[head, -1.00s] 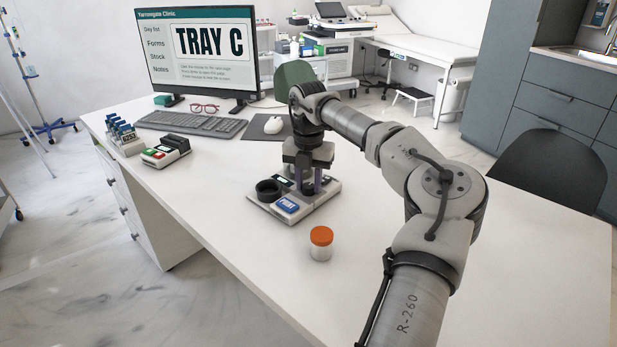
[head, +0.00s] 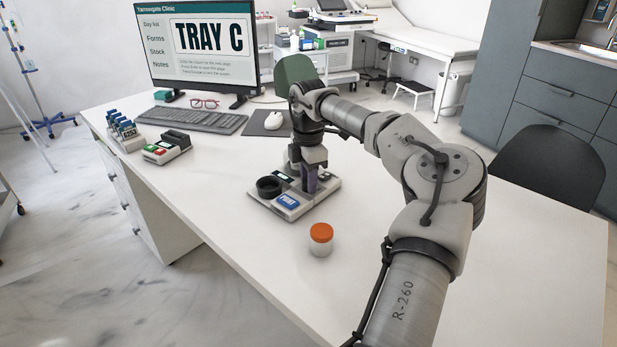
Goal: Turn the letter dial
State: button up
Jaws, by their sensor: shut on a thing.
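A grey label device (head: 262,203) lies on the white desk, with a black round holder (head: 268,187) at its left and a blue PRINT button (head: 289,201) at its front. My gripper (head: 310,182) points down over the device's right part and is shut, at the place where a dial would be. The dial itself is hidden by the fingers, so I cannot see its letter. A small display (head: 283,176) shows behind the holder, too small to read. The monitor (head: 203,45) reads "TRAY C".
An orange-capped jar (head: 321,239) stands in front of the device. A keyboard (head: 192,119), a mouse (head: 273,121), red glasses (head: 205,103), a card reader (head: 167,148) and a rack of blue-topped tubes (head: 122,130) are farther left. The front right desk is clear.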

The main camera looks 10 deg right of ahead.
jog(key=shift+m, duration=0.7)
jog(key=o, duration=0.7)
jog(key=shift+r, duration=0.15)
notch_tip(320, 180, up, 14)
